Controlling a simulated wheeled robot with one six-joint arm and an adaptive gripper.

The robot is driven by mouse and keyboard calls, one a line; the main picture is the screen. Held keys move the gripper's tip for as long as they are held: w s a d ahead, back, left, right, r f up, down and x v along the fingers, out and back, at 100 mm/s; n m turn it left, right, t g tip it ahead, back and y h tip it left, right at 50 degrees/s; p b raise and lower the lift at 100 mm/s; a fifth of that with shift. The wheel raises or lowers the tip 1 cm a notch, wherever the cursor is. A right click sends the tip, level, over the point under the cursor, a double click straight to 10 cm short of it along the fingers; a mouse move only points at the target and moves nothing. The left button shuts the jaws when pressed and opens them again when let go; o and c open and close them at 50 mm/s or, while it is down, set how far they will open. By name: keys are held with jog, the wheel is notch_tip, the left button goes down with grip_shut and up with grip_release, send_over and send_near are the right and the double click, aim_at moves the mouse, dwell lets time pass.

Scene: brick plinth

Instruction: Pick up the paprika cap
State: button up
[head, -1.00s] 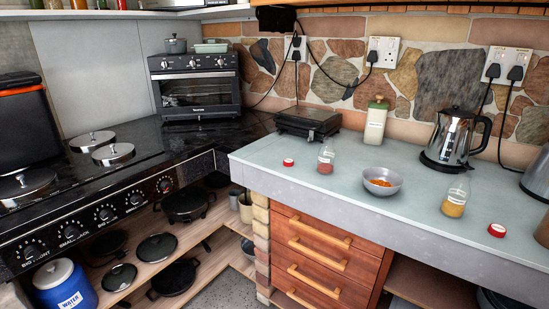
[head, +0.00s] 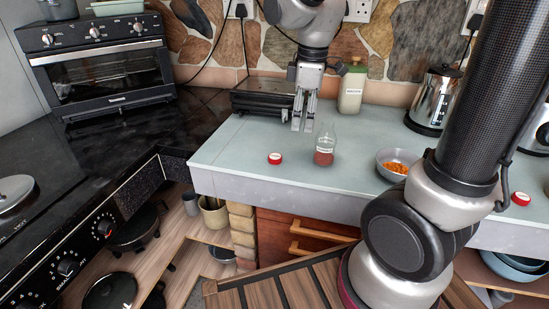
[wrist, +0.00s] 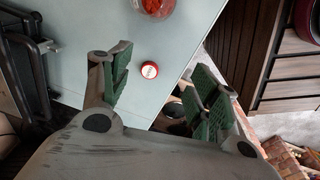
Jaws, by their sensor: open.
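The paprika cap (head: 275,158) is a small red cap with a white label on top. It lies on the pale counter to the left of an uncapped glass jar of red powder (head: 324,157). In the wrist view the cap (wrist: 149,70) shows between my two fingers, beyond their tips, with the jar (wrist: 152,8) at the top edge. My gripper (head: 302,127) is open and empty, pointing down over the counter behind and to the right of the cap. In the wrist view my gripper (wrist: 163,68) has green pads set wide apart.
A grey bowl of orange food (head: 397,161) and a second red cap (head: 520,198) are to the right. A black grill (head: 262,97) and a green-lidded bottle (head: 352,88) stand at the back. The counter's front edge is near the cap.

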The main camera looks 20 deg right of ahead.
aim_at(275, 156)
jog(key=w+a+f+n, duration=0.1)
jog(key=a+f, duration=0.1)
jog(key=w+a+f+n, duration=0.1)
jog(key=w+a+n, duration=0.1)
jog(key=w+a+f+n+g, duration=0.1)
jog(key=a+f, duration=0.1)
jog(key=shift+w+a+f+n, duration=0.2)
jog(key=shift+w+f+n, duration=0.1)
jog(key=shift+n, duration=0.1)
jog(key=f, duration=0.7)
jog(key=shift+w+d+f, duration=0.1)
jog(key=shift+d+f, duration=0.15)
jog(key=shift+f, duration=0.05)
jog(key=shift+c, duration=0.2)
jog(key=c, duration=0.7)
